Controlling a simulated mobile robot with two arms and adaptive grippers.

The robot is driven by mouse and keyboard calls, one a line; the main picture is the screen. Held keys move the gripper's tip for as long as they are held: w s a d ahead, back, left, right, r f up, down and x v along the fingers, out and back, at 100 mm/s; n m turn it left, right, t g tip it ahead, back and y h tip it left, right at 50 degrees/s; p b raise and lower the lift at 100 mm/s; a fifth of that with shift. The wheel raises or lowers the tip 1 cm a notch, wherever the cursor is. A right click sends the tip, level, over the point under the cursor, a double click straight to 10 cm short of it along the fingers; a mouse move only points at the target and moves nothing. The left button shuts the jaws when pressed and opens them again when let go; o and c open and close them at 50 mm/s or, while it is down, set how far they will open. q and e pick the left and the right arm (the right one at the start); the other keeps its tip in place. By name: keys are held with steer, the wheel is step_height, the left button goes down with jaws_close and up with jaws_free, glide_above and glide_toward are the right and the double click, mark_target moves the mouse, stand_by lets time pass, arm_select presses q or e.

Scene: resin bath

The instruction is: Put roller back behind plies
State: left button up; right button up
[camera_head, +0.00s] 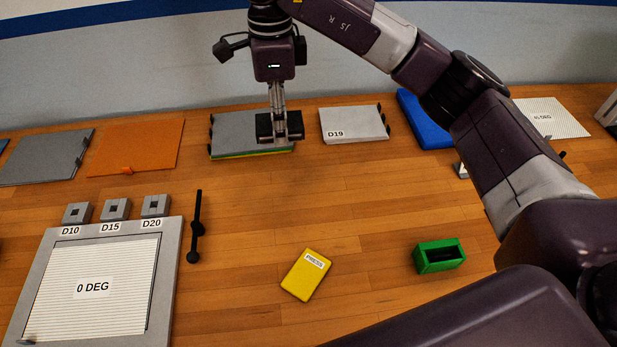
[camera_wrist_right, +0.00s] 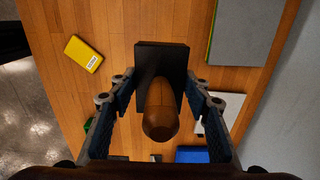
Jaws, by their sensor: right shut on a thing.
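My right gripper (camera_head: 277,92) is shut on a brown handle (camera_wrist_right: 163,107) with a dark flat block (camera_wrist_right: 160,58) at its far end. This looks like the roller, though no turning drum shows. In the head view its black block (camera_head: 265,126) overlaps the right end of a grey stack (camera_head: 235,128) with yellow and green lower edges. In the wrist view the block shows over bare wood beside that stack, so contact is unclear. A white ribbed ply marked 0 DEG (camera_head: 130,270) lies in a grey frame at front left. Another ribbed ply (camera_head: 560,112) lies at far right. My left gripper is not in view.
A white block marked D19 (camera_head: 352,118) stands right of the stack, then a blue slab (camera_head: 425,120). An orange slab (camera_head: 140,143) lies left. A yellow block (camera_head: 306,275), green box (camera_head: 439,257) and black bar (camera_head: 196,228) lie nearer. The table's middle is clear.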

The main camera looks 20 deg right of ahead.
steer(key=f+p, duration=0.1)
steer(key=f, duration=0.3)
steer(key=f+p, duration=0.1)
steer(key=f, duration=0.4)
steer(key=f+p, duration=0.1)
steer(key=f, duration=0.4)
steer(key=shift+s+a, duration=0.15)
steer(key=shift+a, duration=0.1)
steer(key=shift+f, duration=0.6)
step_height(320, 180, down, 3)
steer(key=shift+f+p, duration=0.15)
steer(key=shift+p, duration=0.45)
steer(key=shift+f, duration=0.35)
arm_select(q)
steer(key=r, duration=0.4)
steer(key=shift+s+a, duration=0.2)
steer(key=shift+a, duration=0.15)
